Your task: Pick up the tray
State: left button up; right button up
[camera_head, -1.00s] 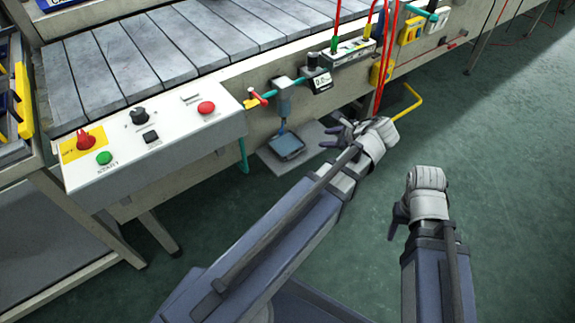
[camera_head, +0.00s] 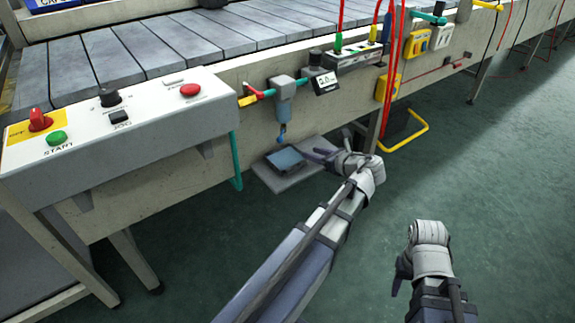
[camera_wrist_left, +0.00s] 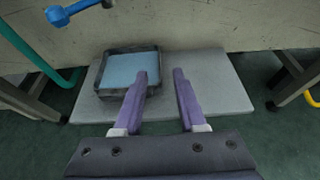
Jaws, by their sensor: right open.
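The tray (camera_head: 285,169) is a small dark square pan with a blue inside. It lies on a grey slab under the pump fitting; in the left wrist view the tray (camera_wrist_left: 112,93) is at the slab's left part. My left gripper (camera_head: 330,147) is just right of the tray in the head view. In the left wrist view the left gripper (camera_wrist_left: 161,75) is open and empty; its left finger overlaps the tray's right edge in the picture. I cannot tell whether it touches. My right gripper (camera_head: 402,273) is open over the floor, away from the tray.
The grey slab (camera_wrist_left: 215,90) rests low beside the conveyor frame. A blue-tipped nozzle (camera_head: 282,133) hangs above the tray. A teal pipe (camera_head: 236,165) runs down to the left. A control box (camera_head: 120,130) juts out at left. A yellow bent bar (camera_head: 415,128) is at right. The green floor is clear.

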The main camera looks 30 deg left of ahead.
aim_at(287, 160)
pick_arm(q)
jog(key=shift+f+b+x, duration=0.15)
jog(key=shift+b+x, duration=0.65)
jog(key=shift+x, duration=1.05)
jog(key=shift+f+b+x, duration=0.15)
jog(key=shift+b+x, duration=0.6)
jog(key=shift+x, duration=1.15)
jog(key=shift+s+d, duration=0.1)
jog(key=shift+d, duration=0.05)
grip_shut()
